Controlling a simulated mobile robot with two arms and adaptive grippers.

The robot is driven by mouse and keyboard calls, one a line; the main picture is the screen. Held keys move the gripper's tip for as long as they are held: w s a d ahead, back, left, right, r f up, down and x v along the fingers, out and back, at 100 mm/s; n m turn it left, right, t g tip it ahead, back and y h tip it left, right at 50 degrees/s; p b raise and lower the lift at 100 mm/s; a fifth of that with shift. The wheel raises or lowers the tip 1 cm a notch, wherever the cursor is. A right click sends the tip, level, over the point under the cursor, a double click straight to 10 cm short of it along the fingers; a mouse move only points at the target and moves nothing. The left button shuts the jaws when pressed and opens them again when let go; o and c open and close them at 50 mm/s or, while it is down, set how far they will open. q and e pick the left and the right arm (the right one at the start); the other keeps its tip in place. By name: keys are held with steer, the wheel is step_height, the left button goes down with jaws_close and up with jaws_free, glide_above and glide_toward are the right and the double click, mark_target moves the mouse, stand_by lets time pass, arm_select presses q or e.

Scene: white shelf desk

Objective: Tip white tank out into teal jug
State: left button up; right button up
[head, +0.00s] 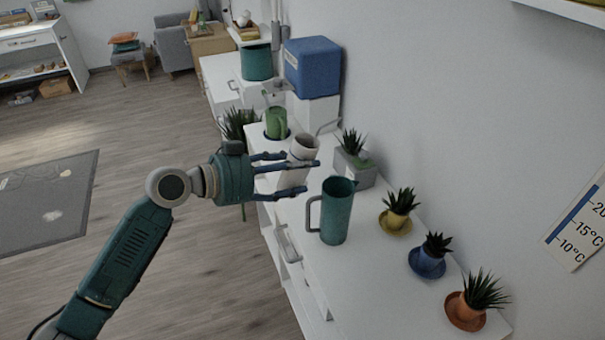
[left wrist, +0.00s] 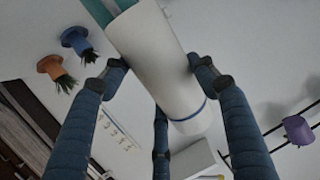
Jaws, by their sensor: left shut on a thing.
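The white tank (head: 296,177), a pale cylinder, is held in the fingers of my left gripper (head: 288,179) above the white desk. Its rim leans a little to the right in the head view. In the left wrist view the tank (left wrist: 157,55) shows a blue band near one end, with my fingers around it. What is inside it cannot be made out. The teal jug (head: 337,213) stands upright on the desk to the right of and nearer than the tank, its grey handle facing left. The tank is not over the jug's mouth. My right gripper is out of view.
Potted plants in yellow (head: 396,219), blue (head: 427,262) and orange (head: 466,313) pots line the desk's right side. A grey planter (head: 353,174) stands behind the jug. A green mug (head: 276,124) and blue box (head: 312,67) are farther back. The near desk top is clear.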

arm_select(q)
steer(key=s+a+r, duration=0.1)
steer(key=s+a, duration=1.2)
steer(key=s, duration=0.1)
steer(key=w+d+r+p, duration=0.1)
steer(key=w+d+r, duration=0.1)
steer(key=w+d, duration=0.75)
steer(key=w+d+f, duration=0.1)
steer(key=w+f, duration=0.1)
steer(key=w+d+f, duration=0.3)
steer(key=w+f, duration=0.1)
steer(key=shift+w+d+f+b, duration=0.15)
steer(key=shift+w+d+b, duration=0.2)
steer(key=shift+d, duration=0.05)
steer(key=shift+w+f+b, duration=0.15)
steer(key=shift+f+b, duration=0.15)
steer(key=shift+b, duration=0.05)
steer(key=r+n+t+h+b, duration=0.1)
steer(key=r+b, duration=0.1)
steer(key=b, duration=0.1)
steer(key=shift+h, duration=0.3)
steer(key=shift+r+n+h+b, duration=0.3)
steer(key=shift+r+h+b, duration=0.15)
steer(key=shift+r, duration=0.5)
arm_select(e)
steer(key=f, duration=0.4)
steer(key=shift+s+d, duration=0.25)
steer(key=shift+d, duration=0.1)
